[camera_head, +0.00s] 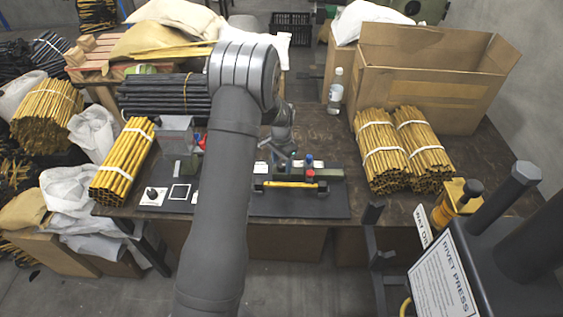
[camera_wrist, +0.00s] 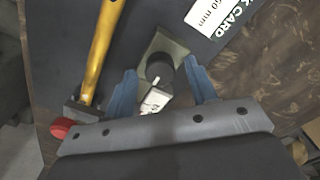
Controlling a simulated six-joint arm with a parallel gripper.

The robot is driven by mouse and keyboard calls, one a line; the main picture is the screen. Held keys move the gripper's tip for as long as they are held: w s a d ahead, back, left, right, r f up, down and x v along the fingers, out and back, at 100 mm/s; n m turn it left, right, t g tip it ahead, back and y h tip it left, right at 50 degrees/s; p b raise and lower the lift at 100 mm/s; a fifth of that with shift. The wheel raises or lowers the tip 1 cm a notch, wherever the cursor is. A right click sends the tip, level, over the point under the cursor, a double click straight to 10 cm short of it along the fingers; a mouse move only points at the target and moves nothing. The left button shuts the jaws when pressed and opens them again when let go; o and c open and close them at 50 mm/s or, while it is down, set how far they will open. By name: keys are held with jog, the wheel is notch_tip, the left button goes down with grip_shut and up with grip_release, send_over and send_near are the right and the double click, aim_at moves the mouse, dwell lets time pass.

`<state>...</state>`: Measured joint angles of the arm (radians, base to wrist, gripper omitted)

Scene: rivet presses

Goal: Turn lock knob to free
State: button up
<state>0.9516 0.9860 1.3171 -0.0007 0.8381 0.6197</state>
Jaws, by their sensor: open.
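The lock knob (camera_wrist: 159,66) is most likely the dark round knob on an olive plate (camera_wrist: 172,44) in the wrist view. A small white label with dark print (camera_wrist: 156,99) lies just below it, too small to read. My gripper (camera_wrist: 161,75) is open, with one blue finger on each side of the knob. Small gaps seem to show between fingers and knob; contact cannot be told. In the head view my gripper (camera_head: 284,158) is over the fixture on the dark bench mat, and the arm hides part of it. I cannot make out the knob there.
A yellow tube (camera_wrist: 101,48) and a red cap (camera_wrist: 65,128) lie left of the fingers. A printed card (camera_wrist: 212,18) lies beyond. Tube bundles (camera_head: 124,160) (camera_head: 402,150) flank the fixture. A rivet press (camera_head: 463,262) stands front right; a cardboard box (camera_head: 420,80) is behind.

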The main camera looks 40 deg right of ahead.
jog(key=shift+c, duration=0.4)
jog(key=c, duration=0.9)
jog(key=shift+n, duration=0.3)
jog(key=n, duration=0.3)
jog(key=shift+n, duration=0.3)
jog(key=n, duration=0.4)
jog(key=shift+n, duration=0.3)
jog(key=n, duration=0.4)
jog(key=shift+n, duration=2.5)
